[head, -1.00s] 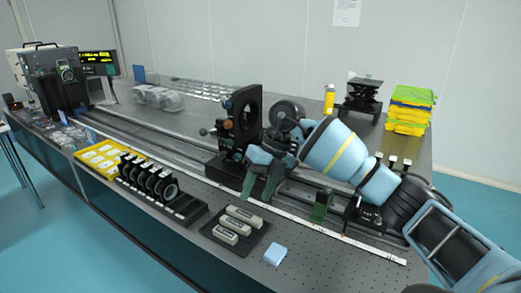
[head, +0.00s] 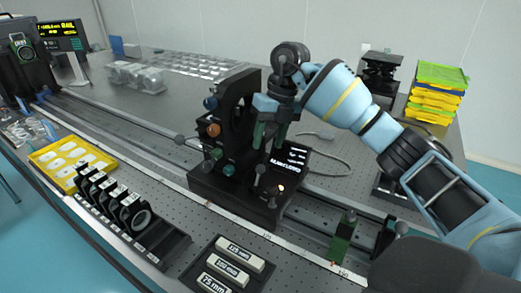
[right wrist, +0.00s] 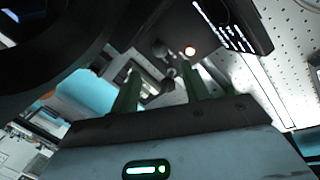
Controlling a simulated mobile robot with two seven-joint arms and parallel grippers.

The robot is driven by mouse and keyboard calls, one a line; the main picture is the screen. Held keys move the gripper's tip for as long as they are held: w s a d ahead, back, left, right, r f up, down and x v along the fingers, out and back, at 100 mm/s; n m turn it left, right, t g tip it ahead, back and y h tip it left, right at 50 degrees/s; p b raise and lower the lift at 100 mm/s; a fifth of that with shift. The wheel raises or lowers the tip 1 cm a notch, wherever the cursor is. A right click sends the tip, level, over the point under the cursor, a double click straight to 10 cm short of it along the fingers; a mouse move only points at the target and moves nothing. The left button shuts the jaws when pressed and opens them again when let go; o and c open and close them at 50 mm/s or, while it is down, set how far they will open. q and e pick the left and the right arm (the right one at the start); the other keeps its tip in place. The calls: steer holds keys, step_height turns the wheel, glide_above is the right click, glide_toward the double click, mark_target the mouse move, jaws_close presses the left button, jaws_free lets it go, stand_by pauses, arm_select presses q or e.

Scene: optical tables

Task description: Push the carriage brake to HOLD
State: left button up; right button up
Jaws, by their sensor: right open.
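The black carriage (head: 222,188) sits on the rail and bears a tall black mount (head: 235,105) with orange, blue and green knobs. A short grey ball-ended lever (head: 260,172) stands on the carriage's front right part, near a small glowing lamp (head: 281,188). I cannot read HOLD or tell the brake's setting. My right gripper (head: 268,138) is open and empty, its green fingers pointing down above the lever. In the right wrist view grey ball-ended parts show beyond and between its fingers (right wrist: 160,72). My left gripper is out of view.
A controller box with white lettering (head: 288,160) and a cable stands behind the carriage. A green-and-black rail piece (head: 343,238) is at the right. A lens rack (head: 115,205), yellow tray (head: 68,160) and labelled blocks (head: 228,268) lie in front.

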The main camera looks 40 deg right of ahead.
mark_target(259, 175)
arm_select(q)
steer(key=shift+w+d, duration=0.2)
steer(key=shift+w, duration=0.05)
arm_select(e)
steer(key=shift+w+d+r, duration=0.1)
steer(key=shift+w+d, duration=0.05)
steer(key=shift+w, duration=0.1)
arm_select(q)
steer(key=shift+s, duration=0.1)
arm_select(e)
steer(key=shift+s, duration=0.1)
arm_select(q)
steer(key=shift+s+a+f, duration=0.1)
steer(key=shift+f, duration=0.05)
arm_select(e)
steer(key=x, duration=0.7)
steer(key=shift+f, duration=0.35)
steer(key=shift+c, duration=0.4)
